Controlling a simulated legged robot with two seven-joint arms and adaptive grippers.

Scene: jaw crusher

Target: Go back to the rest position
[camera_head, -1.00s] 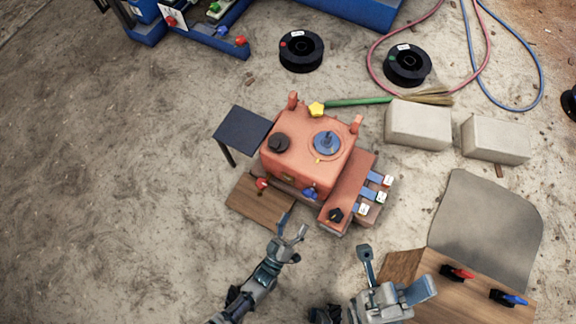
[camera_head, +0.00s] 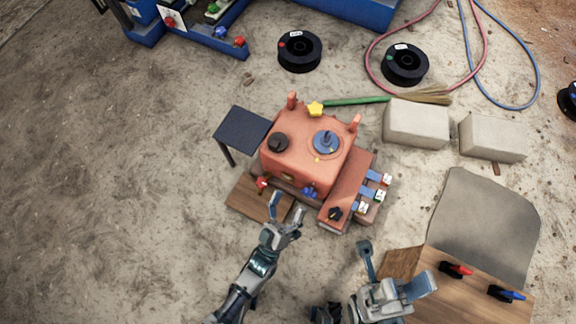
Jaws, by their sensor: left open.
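My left gripper (camera_head: 285,207) is open and empty, over the front edge of the wooden board by the orange machine (camera_head: 306,160). Its fingers point up toward the machine and appear apart from it. My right gripper (camera_head: 393,262) is at the lower middle, with its two fingers spread wide and nothing seen between them. It is left of the wooden board with clamps (camera_head: 470,290).
A small dark table (camera_head: 241,130) stands left of the machine. Two pale blocks (camera_head: 416,125) (camera_head: 492,138) and a grey mat (camera_head: 487,225) lie to the right. Black spools (camera_head: 299,52) (camera_head: 404,65) and hoses lie behind. The ground at left is clear.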

